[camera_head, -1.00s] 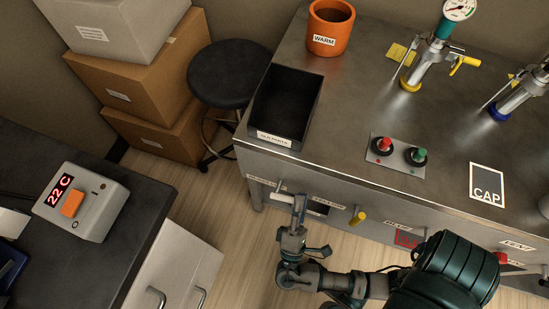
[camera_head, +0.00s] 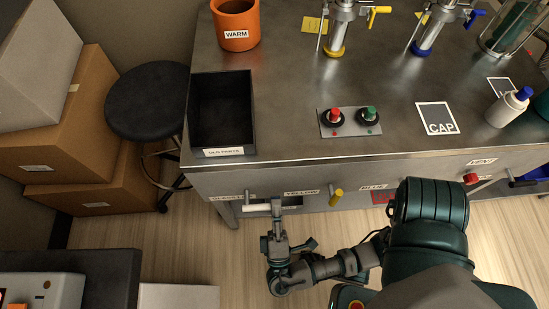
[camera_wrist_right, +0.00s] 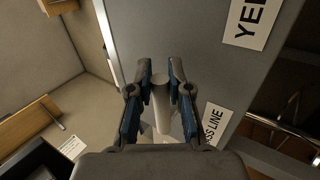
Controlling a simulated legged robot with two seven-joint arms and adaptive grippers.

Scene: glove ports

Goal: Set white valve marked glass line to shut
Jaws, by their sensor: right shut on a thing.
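The white valve (camera_head: 258,208) is on the front face of the steel bench, below the GLASS LINE label (camera_head: 232,197). Its handle lies roughly sideways, along the bench edge, in the head view. My right gripper (camera_head: 276,212) is at the handle, its fingers shut on it. In the right wrist view the white handle (camera_wrist_right: 162,108) sits between the two fingers of my right gripper (camera_wrist_right: 160,68). The partly hidden label (camera_wrist_right: 212,126) there ends in "SS LINE". The fingers hide part of the handle. My left gripper is not in view.
A yellow valve (camera_head: 336,197) stands to the right on the same front, and a red valve (camera_head: 471,179) farther right. A black parts bin (camera_head: 221,112) and red and green buttons (camera_head: 350,121) are on the bench top. A black stool (camera_head: 150,101) stands to the left.

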